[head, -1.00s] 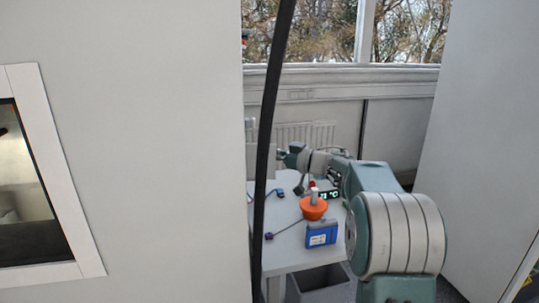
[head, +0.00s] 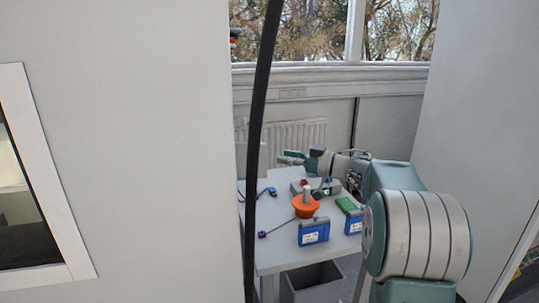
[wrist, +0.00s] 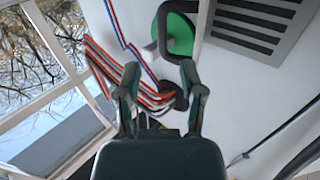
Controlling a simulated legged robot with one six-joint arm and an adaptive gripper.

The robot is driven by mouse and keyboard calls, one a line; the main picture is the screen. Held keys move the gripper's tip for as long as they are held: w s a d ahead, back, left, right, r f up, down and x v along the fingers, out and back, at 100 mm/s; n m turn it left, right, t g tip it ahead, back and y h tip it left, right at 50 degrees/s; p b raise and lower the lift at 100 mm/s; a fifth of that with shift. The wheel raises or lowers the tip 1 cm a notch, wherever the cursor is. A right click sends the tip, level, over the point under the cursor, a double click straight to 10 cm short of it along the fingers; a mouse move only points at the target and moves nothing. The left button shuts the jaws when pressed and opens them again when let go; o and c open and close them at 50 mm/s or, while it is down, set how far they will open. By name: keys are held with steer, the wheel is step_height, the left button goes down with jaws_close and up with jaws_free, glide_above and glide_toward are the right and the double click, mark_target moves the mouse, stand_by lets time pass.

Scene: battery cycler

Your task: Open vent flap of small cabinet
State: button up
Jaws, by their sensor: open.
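A slatted grey vent panel (wrist: 262,28) shows at the upper right of the wrist view, on a white surface. I cannot tell for sure whether it is the small cabinet's vent flap; no slats show in the head view. My gripper (wrist: 160,70) is open and empty in the wrist view, with its fingers apart, below and left of the slats in the picture. In the head view my gripper (head: 290,158) is small, held out beyond the table items; its fingers are hard to make out there.
Red, white and blue cables (wrist: 130,80) and a green round part (wrist: 180,36) lie beyond the fingers. A table (head: 277,255) bears blue boxes (head: 314,231) and an orange item (head: 305,207). A grey panel (head: 480,120) stands right.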

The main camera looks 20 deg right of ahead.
steer(key=v, duration=0.4)
steer(key=shift+s+d, duration=0.15)
steer(key=shift+d, duration=0.05)
